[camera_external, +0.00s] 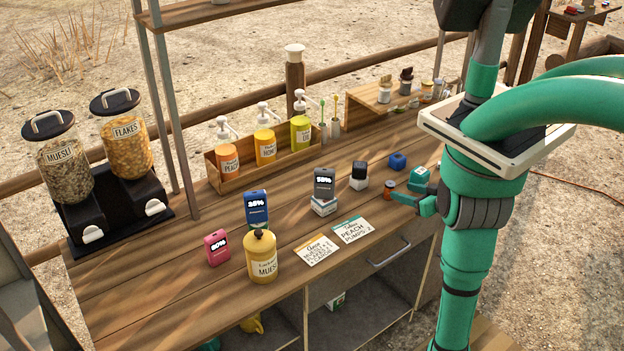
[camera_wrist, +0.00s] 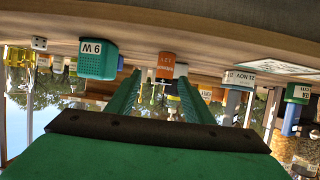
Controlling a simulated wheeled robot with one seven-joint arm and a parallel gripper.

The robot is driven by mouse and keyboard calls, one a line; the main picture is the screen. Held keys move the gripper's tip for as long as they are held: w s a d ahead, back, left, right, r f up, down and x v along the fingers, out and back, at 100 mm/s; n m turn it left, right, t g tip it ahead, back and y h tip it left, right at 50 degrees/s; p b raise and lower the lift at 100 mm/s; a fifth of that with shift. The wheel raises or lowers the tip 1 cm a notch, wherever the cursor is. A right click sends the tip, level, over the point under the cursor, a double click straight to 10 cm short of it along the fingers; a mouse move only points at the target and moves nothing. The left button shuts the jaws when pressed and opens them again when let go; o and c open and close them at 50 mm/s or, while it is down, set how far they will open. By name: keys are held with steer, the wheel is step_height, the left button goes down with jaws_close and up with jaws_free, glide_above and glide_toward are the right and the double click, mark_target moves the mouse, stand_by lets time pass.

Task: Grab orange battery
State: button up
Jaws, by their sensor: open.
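The small orange battery (camera_external: 389,188) stands on the wooden counter, right of the middle in the external view. In the upside-down wrist view the orange battery (camera_wrist: 166,64) appears straight ahead, in line with the gap between my fingers. My green gripper (camera_external: 408,199) is low over the counter, its tips close to the battery. In the wrist view its fingers (camera_wrist: 160,88) are apart with nothing clearly held between them. I cannot tell whether they touch the battery.
A teal labelled block (camera_external: 420,176) sits close beside my gripper; it also shows in the wrist view (camera_wrist: 97,60). A blue cube (camera_external: 397,160), a dark-topped white block (camera_external: 359,176) and a grey 55% block (camera_external: 324,183) stand nearby. Cards (camera_external: 352,230) lie at the front edge.

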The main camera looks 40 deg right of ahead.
mark_target(381, 191)
steer(key=x, duration=0.5)
steer(key=shift+w+a+f, duration=0.1)
steer(key=shift+w+a, duration=0.05)
steer(key=shift+w, duration=0.15)
steer(key=shift+a+x, duration=0.2)
steer(key=shift+x, duration=1.1)
steer(key=shift+a+x, duration=0.25)
steer(key=shift+x, duration=1)
steer(key=shift+w, duration=0.1)
steer(key=shift+c, duration=0.2)
